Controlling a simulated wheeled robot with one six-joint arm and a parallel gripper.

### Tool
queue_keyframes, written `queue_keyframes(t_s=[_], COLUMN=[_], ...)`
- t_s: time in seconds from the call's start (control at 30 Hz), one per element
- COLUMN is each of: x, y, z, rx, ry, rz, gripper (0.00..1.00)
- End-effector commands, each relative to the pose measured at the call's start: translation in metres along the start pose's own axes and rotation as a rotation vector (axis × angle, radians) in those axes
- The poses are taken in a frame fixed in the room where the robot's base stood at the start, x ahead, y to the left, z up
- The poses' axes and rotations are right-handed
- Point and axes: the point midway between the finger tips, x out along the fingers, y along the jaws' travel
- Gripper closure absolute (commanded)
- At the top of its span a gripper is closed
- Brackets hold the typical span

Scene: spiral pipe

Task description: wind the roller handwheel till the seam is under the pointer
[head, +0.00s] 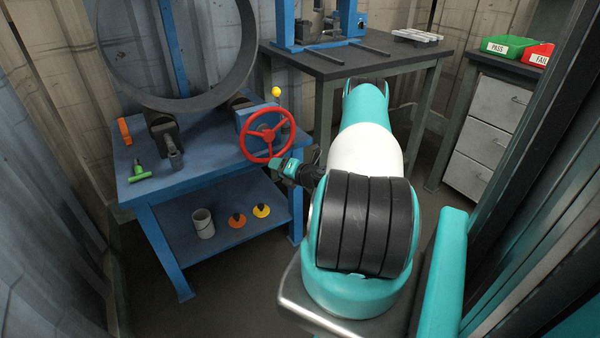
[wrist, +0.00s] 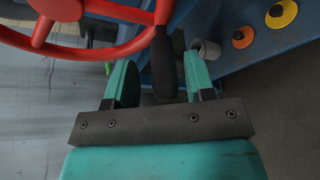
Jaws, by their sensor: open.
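The red handwheel (head: 267,135) faces me at the right front of the blue roller bench, and its rim fills the upper left of the wrist view (wrist: 120,50). A black handle (wrist: 164,70) stands at its rim between my fingers. My gripper (head: 283,167) is open at the wheel's lower right; in the wrist view its teal fingers (wrist: 160,85) lie on either side of the handle, and I cannot tell whether they touch it. The large grey pipe (head: 247,60) rests upright on the rollers. I cannot make out the seam or the pointer.
A yellow ball (head: 276,91) shows just above the wheel. An orange block (head: 124,131) and a green tool (head: 139,172) lie on the bench's left. A white cup (head: 203,224) and two discs (head: 237,220) sit on the lower shelf. A dark table (head: 350,62) stands behind.

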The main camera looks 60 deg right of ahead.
Motion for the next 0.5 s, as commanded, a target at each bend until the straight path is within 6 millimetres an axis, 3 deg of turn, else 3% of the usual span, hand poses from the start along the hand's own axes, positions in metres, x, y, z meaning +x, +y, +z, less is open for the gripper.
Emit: queue_keyframes(t_s=[0.5], x=[-0.125], y=[0.001], z=[0.003], rx=[0.002], ry=[-0.008], rz=[-0.003], gripper=[0.51])
